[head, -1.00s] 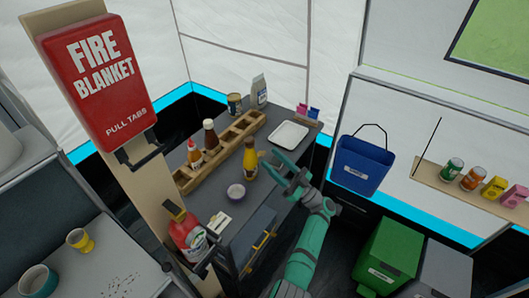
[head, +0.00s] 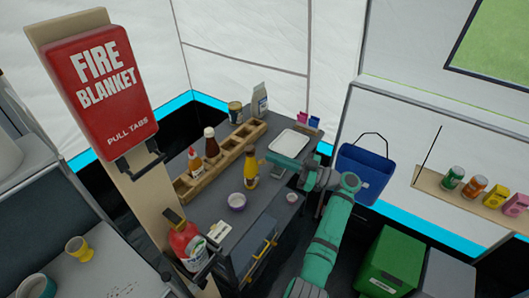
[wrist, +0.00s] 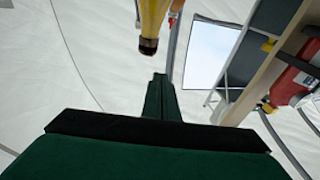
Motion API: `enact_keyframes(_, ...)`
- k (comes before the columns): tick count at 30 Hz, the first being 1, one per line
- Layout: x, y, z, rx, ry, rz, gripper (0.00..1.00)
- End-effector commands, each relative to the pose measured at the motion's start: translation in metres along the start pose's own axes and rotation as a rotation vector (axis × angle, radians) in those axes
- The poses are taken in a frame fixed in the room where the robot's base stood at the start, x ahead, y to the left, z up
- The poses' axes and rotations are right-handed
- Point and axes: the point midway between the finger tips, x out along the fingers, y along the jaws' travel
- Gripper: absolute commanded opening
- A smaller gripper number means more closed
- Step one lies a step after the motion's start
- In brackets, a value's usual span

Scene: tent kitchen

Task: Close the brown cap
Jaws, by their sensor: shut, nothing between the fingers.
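A yellow bottle (head: 250,172) stands on the dark counter, in front of the wooden rack. Its brown cap (head: 250,150) is at the top; whether the cap is fully seated cannot be told. My gripper (head: 268,158) is shut and empty, level with the upper part of the bottle, just to its right and pointing left at it. In the wrist view the brown cap (wrist: 149,46) shows upside down at the top, beyond the shut fingers (wrist: 160,78), with a small gap between them in the picture.
The wooden rack (head: 222,160) holds a dark sauce bottle (head: 212,145) and a red bottle (head: 195,160) behind the yellow one. A white tray (head: 289,142) lies behind my gripper. A blue bin (head: 365,174) hangs at the right.

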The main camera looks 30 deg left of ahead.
Motion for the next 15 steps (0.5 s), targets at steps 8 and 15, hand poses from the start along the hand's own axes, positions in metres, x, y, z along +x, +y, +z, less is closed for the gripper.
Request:
enact_keyframes(8,0.012,0.004,-0.081,0.044,-0.537,0.084,0.00)
enact_keyframes(15,0.009,0.006,-0.109,0.066,-0.696,0.213,0.00)
